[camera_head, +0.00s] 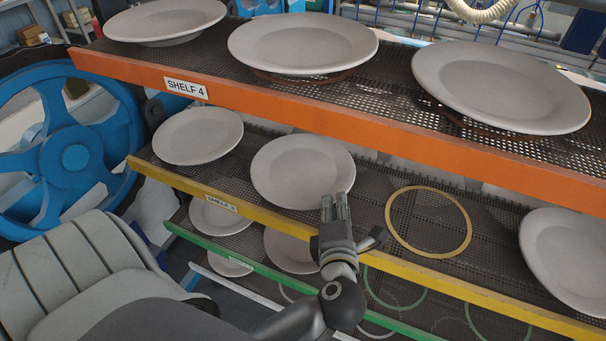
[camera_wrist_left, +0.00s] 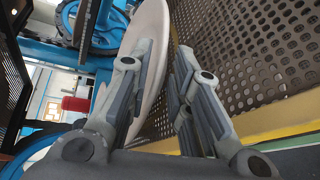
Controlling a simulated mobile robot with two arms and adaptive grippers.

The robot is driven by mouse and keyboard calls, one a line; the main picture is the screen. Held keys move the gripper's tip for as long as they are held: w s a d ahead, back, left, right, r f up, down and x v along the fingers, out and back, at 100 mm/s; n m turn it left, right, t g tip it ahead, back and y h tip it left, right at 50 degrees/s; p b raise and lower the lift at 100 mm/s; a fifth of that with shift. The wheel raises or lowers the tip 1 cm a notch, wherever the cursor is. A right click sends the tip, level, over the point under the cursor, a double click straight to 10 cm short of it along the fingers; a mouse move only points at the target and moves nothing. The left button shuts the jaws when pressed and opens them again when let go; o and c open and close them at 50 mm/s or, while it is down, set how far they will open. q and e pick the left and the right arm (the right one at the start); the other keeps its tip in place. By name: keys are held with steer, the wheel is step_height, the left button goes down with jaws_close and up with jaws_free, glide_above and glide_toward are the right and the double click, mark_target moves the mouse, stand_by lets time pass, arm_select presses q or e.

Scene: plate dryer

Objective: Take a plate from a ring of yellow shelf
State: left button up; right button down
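The yellow shelf (camera_head: 237,206) holds three plates in view: a left plate (camera_head: 198,135), a middle plate (camera_head: 300,165) and a right plate (camera_head: 566,255). An empty yellow ring (camera_head: 429,245) lies between the middle and right plates. My left gripper (camera_head: 335,200) is at the front right rim of the middle plate. In the left wrist view the plate's rim (camera_wrist_left: 160,60) lies between the two fingers of the gripper (camera_wrist_left: 165,45). A narrow gap shows between the rim and the right-hand finger. My right gripper is not in view.
The orange shelf (camera_head: 330,107) labelled SHELF 4, with several plates, overhangs the yellow one. A green shelf (camera_head: 260,267) lies below, with more plates and empty green rings. A blue wheel (camera_head: 76,110) stands at the left.

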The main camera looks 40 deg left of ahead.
mark_target(335, 199)
arm_select(q)
steer(key=x, duration=0.3)
steer(key=shift+w+a+f+b, duration=0.15)
steer(key=shift+w+b, duration=0.05)
steer(key=shift+b, duration=0.15)
steer(key=shift+s, duration=0.1)
steer(key=shift+c, duration=0.2)
jaws_close()
